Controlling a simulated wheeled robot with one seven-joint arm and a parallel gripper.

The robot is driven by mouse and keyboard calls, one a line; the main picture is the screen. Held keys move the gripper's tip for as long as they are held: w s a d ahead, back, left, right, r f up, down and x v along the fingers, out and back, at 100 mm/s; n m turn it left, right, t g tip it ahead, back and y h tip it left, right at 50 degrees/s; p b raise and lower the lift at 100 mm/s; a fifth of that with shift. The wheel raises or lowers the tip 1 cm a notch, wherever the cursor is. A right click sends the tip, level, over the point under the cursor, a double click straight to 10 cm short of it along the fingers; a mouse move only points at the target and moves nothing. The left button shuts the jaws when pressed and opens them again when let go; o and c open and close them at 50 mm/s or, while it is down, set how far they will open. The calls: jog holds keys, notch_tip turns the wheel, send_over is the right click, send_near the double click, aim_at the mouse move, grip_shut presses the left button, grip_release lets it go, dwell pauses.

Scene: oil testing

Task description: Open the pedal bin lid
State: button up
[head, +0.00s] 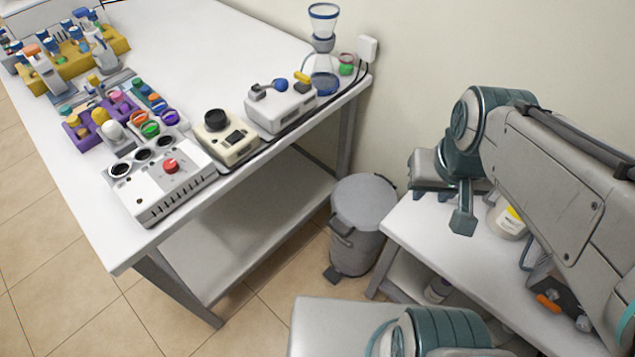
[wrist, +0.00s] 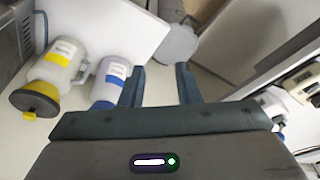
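The grey pedal bin (head: 358,250) stands upright on the floor between the long bench and the small side table. Its round lid (head: 365,200) is down, and a dark pedal (head: 332,274) sticks out at its base. In the wrist view the lid (wrist: 177,43) shows as a grey disc beyond the fingertips; the pedal cannot be made out there. My gripper (head: 440,208) is above the side table, right of the bin and apart from it. In the wrist view my gripper (wrist: 161,82) has its two fingers spread with nothing between them.
The side table (head: 415,230) is close to the bin's right. Bottles with yellow (wrist: 60,62) and blue (wrist: 112,80) labels are near my gripper. The long bench (head: 150,230) with lab devices rises left of the bin. Floor is free in front of the pedal.

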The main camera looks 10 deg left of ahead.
jog(key=w+a+f+n+g+h+b, duration=0.2)
jog(key=f+n+b, duration=0.2)
jog(key=f+n, duration=0.3)
jog(key=w+a+f+n+g+h+b, duration=0.1)
jog(key=w+f+n+h+b, duration=0.1)
jog(key=f+n+b, duration=0.45)
jog(key=n+t+h+b, duration=0.5)
jog(key=n+t+b, duration=0.9)
jog(key=n, duration=1.9)
send_near(335, 229)
jog(key=shift+g, duration=0.7)
jog(key=b+x, duration=0.4)
jog(key=x, duration=0.6)
jog(key=shift+w+a+r, duration=0.1)
jog(key=shift+w+r, duration=0.05)
jog(key=shift+w, duration=0.1)
grip_shut()
